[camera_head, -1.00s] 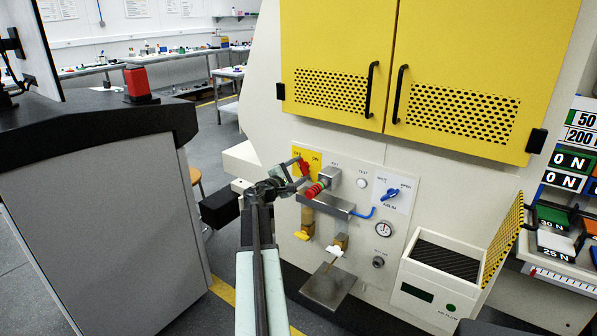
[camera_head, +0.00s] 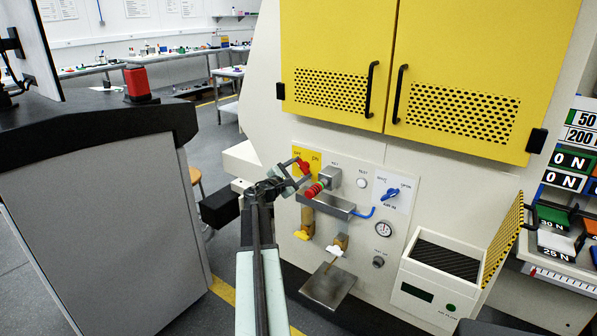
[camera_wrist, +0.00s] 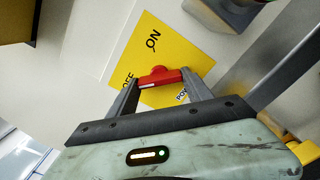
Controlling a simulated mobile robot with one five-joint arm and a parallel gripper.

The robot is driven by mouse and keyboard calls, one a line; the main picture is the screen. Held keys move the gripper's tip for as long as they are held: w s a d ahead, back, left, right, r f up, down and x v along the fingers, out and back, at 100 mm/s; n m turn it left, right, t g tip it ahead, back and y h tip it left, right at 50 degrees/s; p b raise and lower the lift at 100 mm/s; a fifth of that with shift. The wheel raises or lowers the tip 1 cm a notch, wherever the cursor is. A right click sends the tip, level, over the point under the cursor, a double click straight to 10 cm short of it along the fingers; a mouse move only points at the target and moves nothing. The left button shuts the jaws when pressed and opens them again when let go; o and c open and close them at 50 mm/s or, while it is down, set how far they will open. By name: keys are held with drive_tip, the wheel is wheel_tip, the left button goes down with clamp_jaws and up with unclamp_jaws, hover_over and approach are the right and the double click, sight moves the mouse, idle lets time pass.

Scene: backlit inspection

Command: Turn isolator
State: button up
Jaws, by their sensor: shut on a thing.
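The isolator is a red handle (camera_head: 304,166) on a yellow plate (camera_head: 314,154) at the upper left of the machine's panel. In the wrist view the red handle (camera_wrist: 160,76) lies between the fingertips of my gripper (camera_wrist: 162,80), and the jaws are shut on it. The handle's white mark is on the side toward the word OFF on the yellow plate (camera_wrist: 145,58); ON stands farther up the plate. In the head view my gripper (camera_head: 303,171) reaches the handle from the lower left and partly covers the plate. The handle's exact angle is hard to judge there.
A grey ledge (camera_head: 335,208) juts out below. A dark-topped console (camera_head: 100,120) stands to the left.

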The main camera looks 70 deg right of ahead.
drive_tip(key=o, duration=1.4)
drive_tip(key=shift+w, duration=0.15)
drive_tip(key=shift+c, duration=0.2)
drive_tip(key=shift+a, duration=0.25)
drive_tip(key=v, duration=0.7)
drive_tip(key=shift+a, duration=0.15)
drive_tip(key=shift+w, duration=0.1)
